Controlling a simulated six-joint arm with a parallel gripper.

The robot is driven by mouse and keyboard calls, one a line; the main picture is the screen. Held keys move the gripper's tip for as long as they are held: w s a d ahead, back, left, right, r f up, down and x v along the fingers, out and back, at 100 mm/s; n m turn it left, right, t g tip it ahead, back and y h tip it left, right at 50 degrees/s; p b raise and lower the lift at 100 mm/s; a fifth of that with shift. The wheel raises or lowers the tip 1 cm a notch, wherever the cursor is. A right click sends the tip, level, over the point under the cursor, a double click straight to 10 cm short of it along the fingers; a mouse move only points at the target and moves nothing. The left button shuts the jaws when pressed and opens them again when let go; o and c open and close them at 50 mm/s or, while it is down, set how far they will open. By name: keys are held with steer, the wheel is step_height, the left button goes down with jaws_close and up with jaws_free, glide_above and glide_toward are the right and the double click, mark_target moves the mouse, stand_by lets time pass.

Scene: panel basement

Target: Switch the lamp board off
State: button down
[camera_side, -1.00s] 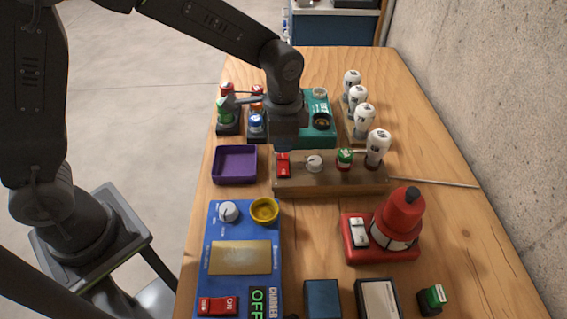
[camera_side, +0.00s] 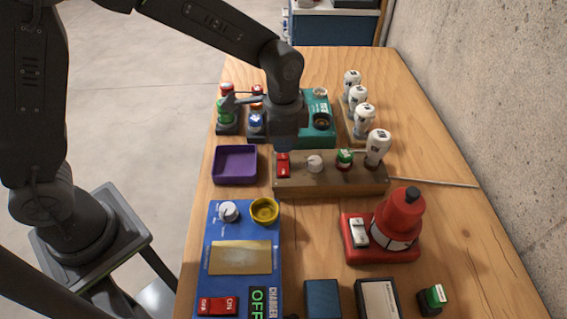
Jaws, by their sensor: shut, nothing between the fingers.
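A brown wooden board (camera_side: 330,186), which looks like the lamp board, lies across the middle of the table. It carries a red rocker switch (camera_side: 283,168) at its left end, a white knob (camera_side: 315,163), a green-topped button (camera_side: 345,157) and a white bulb-shaped piece (camera_side: 377,147) at its right end. I cannot tell whether anything on it is lit. My gripper (camera_side: 286,146) is shut and empty, pointing down just above and behind the red switch. Its fingertips are dark and small here, and I cannot tell whether they touch the switch.
A teal box (camera_side: 320,132) and several coloured buttons stand behind. More white bulb-shaped pieces (camera_side: 364,118) stand back right. A purple tray (camera_side: 235,164) lies left. A blue panel (camera_side: 213,245) and a red device (camera_side: 398,222) are in front. A thin rod (camera_side: 435,182) lies right.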

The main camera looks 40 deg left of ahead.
mark_target(283, 157)
steer(key=shift+f, duration=1.3)
stand_by(0.5)
steer(key=shift+r, duration=3.55)
steer(key=shift+s+a+r, duration=0.1)
steer(key=shift+r, duration=0.05)
steer(key=s+a+r+n+t, duration=0.2)
steer(key=s+a+r+n, duration=0.2)
steer(key=s, duration=0.5)
steer(key=s+a+r+n+t, duration=0.3)
steer(key=s+a+r+n, duration=0.2)
steer(key=s, duration=0.4)
steer(key=shift+a+t, duration=0.3)
steer(key=shift+a, duration=0.55)
